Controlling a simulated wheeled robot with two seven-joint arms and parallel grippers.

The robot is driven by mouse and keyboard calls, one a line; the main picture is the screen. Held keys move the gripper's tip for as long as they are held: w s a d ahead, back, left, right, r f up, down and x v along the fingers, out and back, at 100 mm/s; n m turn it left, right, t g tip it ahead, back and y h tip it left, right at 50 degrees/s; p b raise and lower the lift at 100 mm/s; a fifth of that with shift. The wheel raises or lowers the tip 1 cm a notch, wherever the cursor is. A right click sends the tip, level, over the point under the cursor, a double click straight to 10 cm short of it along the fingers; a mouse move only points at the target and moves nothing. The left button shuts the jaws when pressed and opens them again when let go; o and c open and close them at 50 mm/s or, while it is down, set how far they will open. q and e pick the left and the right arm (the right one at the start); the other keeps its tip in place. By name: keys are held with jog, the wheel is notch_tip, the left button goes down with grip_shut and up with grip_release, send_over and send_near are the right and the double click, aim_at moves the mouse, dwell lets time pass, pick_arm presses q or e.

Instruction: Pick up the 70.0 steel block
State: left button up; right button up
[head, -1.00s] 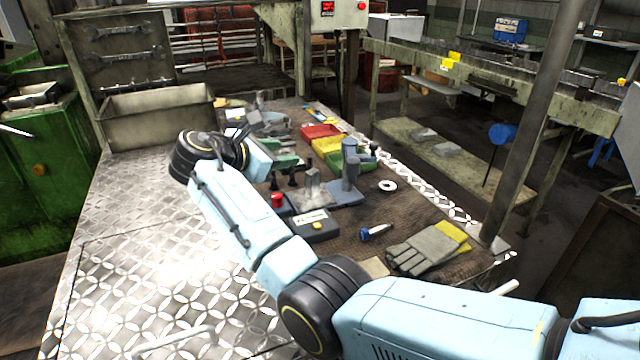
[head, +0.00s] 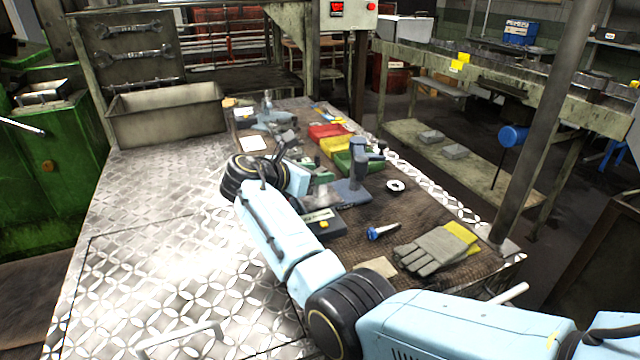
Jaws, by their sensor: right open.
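No block with a readable 70.0 mark shows in the head view. The spot beside the blue-grey stand (head: 352,188), where a small upright steel block showed earlier, is now covered by my right arm. My right gripper (head: 287,148) is open over the brown mat, at the far end of the light blue arm, left of the stand. Its fingers are small and blur into the tools behind them, and I see nothing held between them. My left gripper is not in view.
Red, yellow (head: 334,145) and green bins stand behind the stand. A grey metal bin (head: 165,115) is at the back left.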

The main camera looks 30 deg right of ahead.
jog(key=x, duration=0.3)
jog(key=shift+d+f, duration=0.15)
jog(key=shift+d, duration=0.05)
grip_shut()
